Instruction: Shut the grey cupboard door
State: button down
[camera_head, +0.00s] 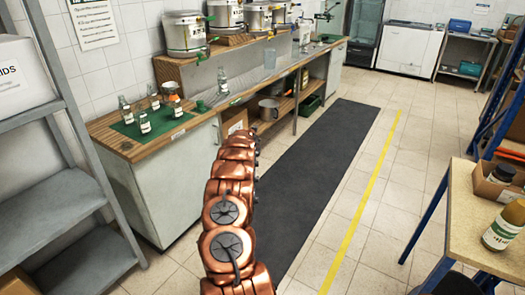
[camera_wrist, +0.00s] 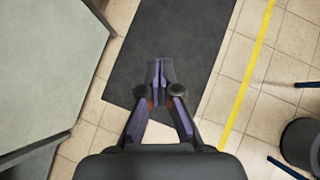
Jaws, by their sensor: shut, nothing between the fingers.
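The grey cupboard (camera_head: 185,180) stands under the near left end of the wooden counter. Its pale grey door panel (camera_head: 195,170) faces the aisle; I cannot tell clearly how far it stands open. In the wrist view a large plain grey-green panel (camera_wrist: 45,65) fills the left side, apart from my fingers. My gripper (camera_wrist: 160,68) is shut and empty, over the dark floor mat, to the right of that panel. In the head view my copper arm reaches forward beside the cupboard, hiding part of its right side and my gripper.
The dark mat (camera_head: 315,175) and the tiled aisle with a yellow line (camera_head: 362,200) are clear. A grey shelf rack (camera_head: 55,205) stands at left. A wooden table (camera_head: 465,225) with jars is at right. Small jars stand on a green mat (camera_head: 127,130) on the counter.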

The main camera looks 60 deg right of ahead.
jog(key=s+a+r+b, duration=0.1)
jog(key=s+a+r, duration=0.2)
jog(key=s+r, duration=0.1)
jog(key=shift+s+r, duration=0.4)
jog(key=shift+r, duration=0.5)
